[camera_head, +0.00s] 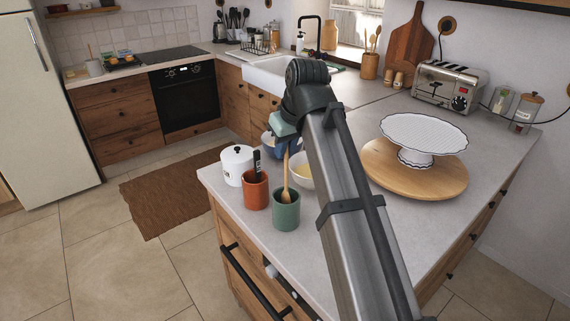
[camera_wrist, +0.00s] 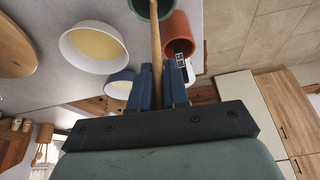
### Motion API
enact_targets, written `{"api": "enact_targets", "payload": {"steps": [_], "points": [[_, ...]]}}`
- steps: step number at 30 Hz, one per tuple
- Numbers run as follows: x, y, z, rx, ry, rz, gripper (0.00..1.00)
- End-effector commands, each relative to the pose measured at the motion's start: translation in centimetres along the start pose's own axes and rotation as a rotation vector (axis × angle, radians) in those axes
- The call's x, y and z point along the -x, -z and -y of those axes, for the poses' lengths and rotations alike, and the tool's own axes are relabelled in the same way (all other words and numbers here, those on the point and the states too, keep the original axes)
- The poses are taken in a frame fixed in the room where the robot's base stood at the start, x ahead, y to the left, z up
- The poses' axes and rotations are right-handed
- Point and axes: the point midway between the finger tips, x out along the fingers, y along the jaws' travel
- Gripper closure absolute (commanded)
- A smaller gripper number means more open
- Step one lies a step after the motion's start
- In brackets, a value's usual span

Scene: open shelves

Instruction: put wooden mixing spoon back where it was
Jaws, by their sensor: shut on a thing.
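The wooden mixing spoon (camera_head: 286,173) hangs upright below my gripper (camera_head: 288,146), wide end down. Its lower end is at the mouth of the green cup (camera_head: 286,213) near the counter's front left corner. I cannot tell how deep it reaches into the cup. In the wrist view, the spoon handle (camera_wrist: 156,45) passes between the two blue fingers of my gripper (camera_wrist: 160,76), which are shut on it. It runs toward the green cup (camera_wrist: 144,10), which is cut off at the top edge.
An orange cup (camera_head: 256,194) with a dark-handled utensil stands left of the green cup. A white lidded pot (camera_head: 237,170) is behind it. A cream bowl (camera_head: 302,175) sits close on the right. A cake stand (camera_head: 422,136) rests on a round wooden board (camera_head: 378,170) farther right.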

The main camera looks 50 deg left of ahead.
Motion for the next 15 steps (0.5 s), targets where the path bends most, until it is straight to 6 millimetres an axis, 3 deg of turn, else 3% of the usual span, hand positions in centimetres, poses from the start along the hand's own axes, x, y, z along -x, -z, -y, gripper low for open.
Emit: {"api": "enact_targets", "payload": {"steps": [11,15], "points": [[-3.4,-1.5,0.0,0.000,0.000,0.000,1.00],[-3.8,-1.5,0.0,0.001,0.000,-0.001,1.00]]}}
